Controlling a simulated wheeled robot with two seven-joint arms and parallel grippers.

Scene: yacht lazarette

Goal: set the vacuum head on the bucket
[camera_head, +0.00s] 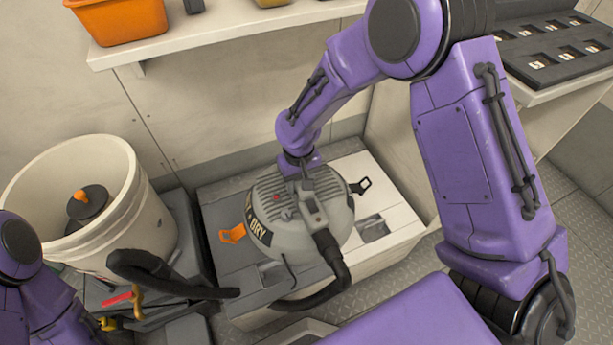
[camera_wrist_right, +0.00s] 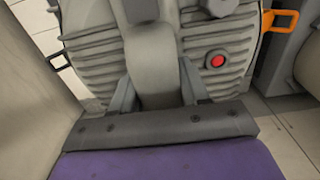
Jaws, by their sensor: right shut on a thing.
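The grey vacuum head (camera_head: 335,205), a ribbed dome with a "DRY" label band, sits over or just above the grey-and-white box top; I cannot tell if they touch. An orange latch (camera_head: 232,234) and a black latch (camera_head: 361,186) stick out from its sides. My right gripper (camera_head: 306,182) reaches down from above and is shut on its handle. In the right wrist view the fingers (camera_wrist_right: 158,92) flank the handle (camera_wrist_right: 152,55), beside a red button (camera_wrist_right: 216,59). The white bucket (camera_head: 140,215) stands upright and open at the left. My left gripper is out of view.
A dark disc with an orange knob (camera_head: 80,196) shows inside the bucket. A black hose (camera_head: 335,275) runs from the vacuum head towards a dark nozzle (camera_head: 150,270) before the bucket. Tools with red and yellow parts (camera_head: 122,298) lie below. A shelf (camera_head: 220,35) holds an orange bin (camera_head: 118,22).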

